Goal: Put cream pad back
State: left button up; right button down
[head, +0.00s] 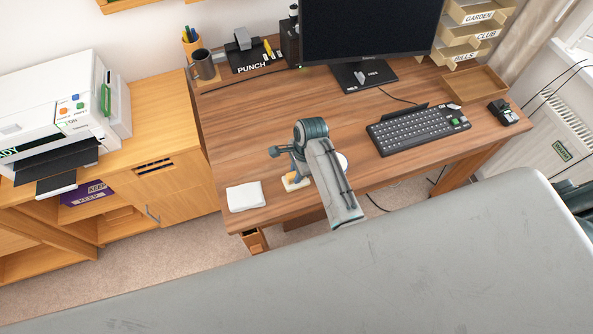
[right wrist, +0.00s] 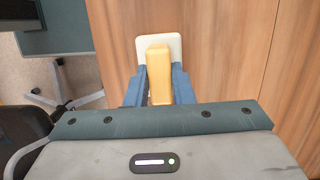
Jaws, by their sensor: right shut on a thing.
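The cream pad (right wrist: 174,42) is a flat, pale square with a yellow wooden-looking block (right wrist: 158,75) on it. My right gripper (right wrist: 158,92) is shut on the block, with a blue finger on each side. In the head view the pad (head: 291,185) shows small beside my right gripper (head: 297,173), over the front part of the desk. My arm hides part of it there. I cannot tell whether the pad touches the desk. My left gripper is not in view.
A white stack of paper (head: 246,196) lies on the desk's front left corner. A keyboard (head: 418,128), monitor (head: 370,30), empty wooden tray (head: 476,84), mug (head: 204,66) and punch (head: 243,40) stand farther back. The desk (head: 250,130) is bare in its left middle.

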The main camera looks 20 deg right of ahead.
jog(key=shift+f, duration=0.1)
jog(key=c, duration=1.2)
grip_release()
jog(key=shift+o, duration=0.2)
jog(key=b+v, duration=0.2)
jog(key=v, duration=0.8)
jog(key=shift+r, duration=0.4)
jog(key=shift+s+f, duration=0.1)
